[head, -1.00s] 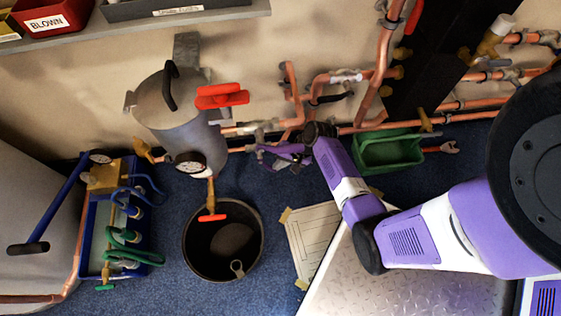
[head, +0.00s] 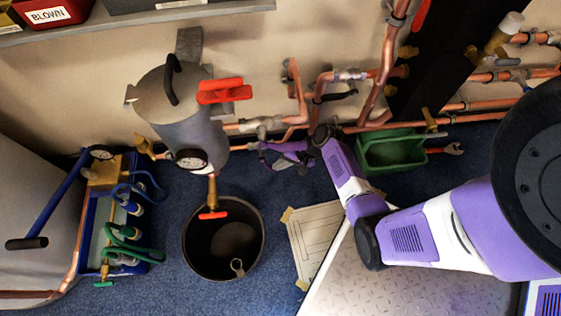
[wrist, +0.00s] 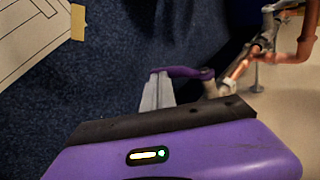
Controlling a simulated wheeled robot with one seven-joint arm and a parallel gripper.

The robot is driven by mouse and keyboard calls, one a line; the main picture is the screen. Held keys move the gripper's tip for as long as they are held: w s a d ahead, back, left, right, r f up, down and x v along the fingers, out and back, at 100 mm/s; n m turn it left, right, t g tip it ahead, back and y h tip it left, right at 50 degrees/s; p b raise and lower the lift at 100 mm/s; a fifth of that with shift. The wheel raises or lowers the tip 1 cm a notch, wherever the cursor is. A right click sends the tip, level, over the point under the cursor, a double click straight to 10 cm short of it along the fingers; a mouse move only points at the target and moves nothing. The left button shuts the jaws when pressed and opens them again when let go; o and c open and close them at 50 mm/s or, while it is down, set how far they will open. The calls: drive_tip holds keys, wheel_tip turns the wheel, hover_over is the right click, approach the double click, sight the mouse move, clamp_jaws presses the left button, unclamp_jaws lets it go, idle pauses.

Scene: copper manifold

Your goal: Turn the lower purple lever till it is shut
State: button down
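The purple lever (wrist: 188,72) shows in the wrist view just beyond my fingertips. It lies across the picture, its right end by a copper pipe fitting. My gripper (wrist: 158,76) has its grey fingers close together with their tips at the lever's left end. I cannot tell whether they touch it. In the head view my gripper (head: 278,158) is low by the wall pipes, right of the grey tank. The lever is hard to tell apart from my purple wrist there.
The grey tank (head: 180,105) with a red handle (head: 224,91) stands left of my gripper. A black bucket (head: 187,245) is below it on the blue floor. A green bin (head: 390,152) sits right of my forearm. Copper pipes (head: 470,106) run along the wall.

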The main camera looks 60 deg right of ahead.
drive_tip(key=shift+x, duration=1.3)
drive_tip(key=shift+a+f, duration=0.1)
drive_tip(key=shift+a, duration=0.1)
